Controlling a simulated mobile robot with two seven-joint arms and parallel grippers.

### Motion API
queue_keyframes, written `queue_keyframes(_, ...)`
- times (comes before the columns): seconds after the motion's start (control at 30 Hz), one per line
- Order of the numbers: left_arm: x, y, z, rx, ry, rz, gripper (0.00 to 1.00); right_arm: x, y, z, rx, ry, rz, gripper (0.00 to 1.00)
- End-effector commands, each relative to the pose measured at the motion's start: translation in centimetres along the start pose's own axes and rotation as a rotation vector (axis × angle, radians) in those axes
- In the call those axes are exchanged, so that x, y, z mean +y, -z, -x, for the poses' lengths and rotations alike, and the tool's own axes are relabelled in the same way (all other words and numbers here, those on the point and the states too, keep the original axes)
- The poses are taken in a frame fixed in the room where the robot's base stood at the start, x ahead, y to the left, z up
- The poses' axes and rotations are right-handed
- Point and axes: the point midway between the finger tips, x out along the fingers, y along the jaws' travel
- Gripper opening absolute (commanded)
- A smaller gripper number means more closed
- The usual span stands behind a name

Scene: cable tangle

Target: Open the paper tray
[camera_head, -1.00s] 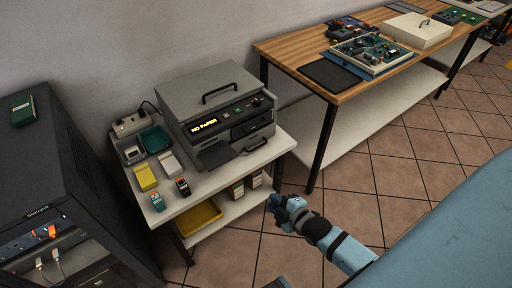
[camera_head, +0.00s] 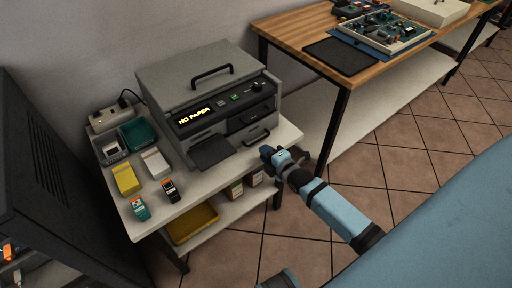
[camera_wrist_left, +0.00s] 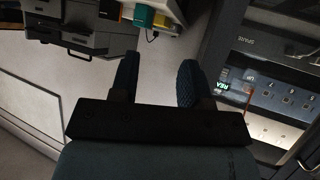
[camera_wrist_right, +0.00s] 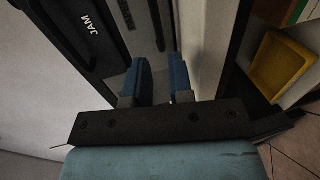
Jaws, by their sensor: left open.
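The grey printer (camera_head: 205,75) stands on the white side table, its display reading NO PAPER. A drawer front with a dark handle (camera_head: 257,138), which looks like the paper tray, sits low on its front right and looks shut. My right gripper (camera_head: 270,154) is just in front of this handle, near the table edge. In the right wrist view its two fingers (camera_wrist_right: 160,80) are apart, close to the printer's front; I see nothing clearly held. My left gripper (camera_wrist_left: 157,82) shows only in its wrist view, open and empty, with the printer (camera_wrist_left: 85,25) beyond it.
Coloured cartridges and boxes (camera_head: 126,179) stand left of the printer on the side table (camera_head: 190,196). A yellow bin (camera_head: 192,222) sits on its lower shelf. A dark rack (camera_head: 40,190) stands at left, a wooden workbench (camera_head: 300,32) at right. Tiled floor in front is free.

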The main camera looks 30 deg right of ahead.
Motion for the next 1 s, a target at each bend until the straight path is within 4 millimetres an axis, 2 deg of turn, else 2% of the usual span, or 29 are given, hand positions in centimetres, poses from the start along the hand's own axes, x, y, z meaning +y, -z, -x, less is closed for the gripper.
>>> queue_keyframes(0.1, 0.1, -0.2, -0.3, 0.007, -0.004, 0.003, 0.43, -0.1, 0.0, -2.5, 0.000, -0.002, -0.002, 0.21)
queue_keyframes(0.33, 0.2, 0.3, -0.2, 0.025, -0.010, 0.007, 0.43, -0.1, 0.0, -5.1, 0.000, 0.000, 0.000, 0.21)
queue_keyframes(0.7, 0.2, 0.3, -0.2, 0.024, -0.010, 0.007, 0.43, 0.0, 0.0, -5.6, 0.000, 0.001, -0.001, 0.21)
queue_keyframes(0.73, 0.2, 0.3, -0.2, 0.024, -0.010, 0.007, 0.43, 0.0, 0.0, -5.6, 0.000, 0.001, -0.001, 0.16)
queue_keyframes(0.8, 0.2, 0.2, -0.2, 0.023, -0.010, 0.007, 0.43, 0.0, 0.0, -5.6, 0.000, 0.001, -0.001, 0.00)
queue_keyframes(1.0, 0.1, 0.2, -0.2, 0.022, -0.009, 0.006, 0.43, 0.0, 0.0, -5.6, 0.000, 0.001, -0.001, 0.00)
